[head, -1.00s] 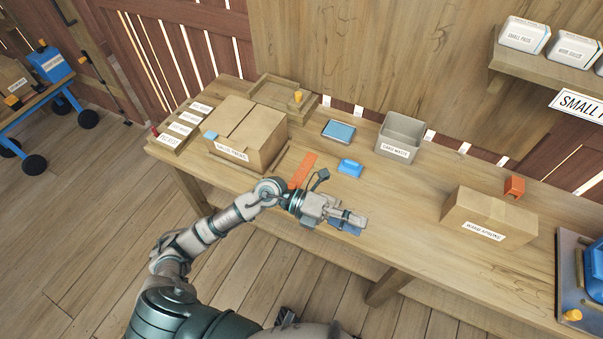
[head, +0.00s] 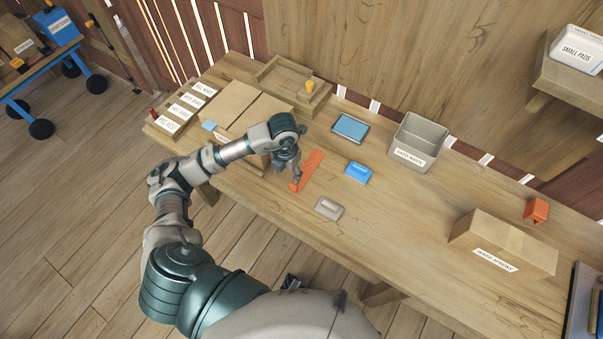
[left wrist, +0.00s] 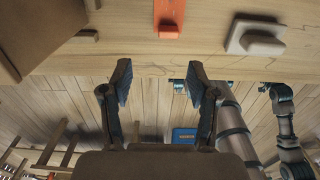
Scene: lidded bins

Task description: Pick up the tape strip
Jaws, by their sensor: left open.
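The tape strip (head: 312,164) is a flat orange strip lying on the wooden table, left of the blue block. Its near end also shows at the top middle of the left wrist view (left wrist: 168,17). My left gripper (head: 297,178) points down beside the near end of the strip, and the arm partly hides the space around it. In the left wrist view my left gripper (left wrist: 159,82) has its two fingers wide apart with nothing between them. The strip shows beyond the fingertips, apart from them. My right gripper is not identifiable.
A grey block (head: 328,208) lies close right of the strip's near end, with a blue block (head: 358,172) behind it. A large cardboard box (head: 262,115) stands left, behind my arm. A grey bin (head: 418,140) stands at the back. The table's right-middle is clear.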

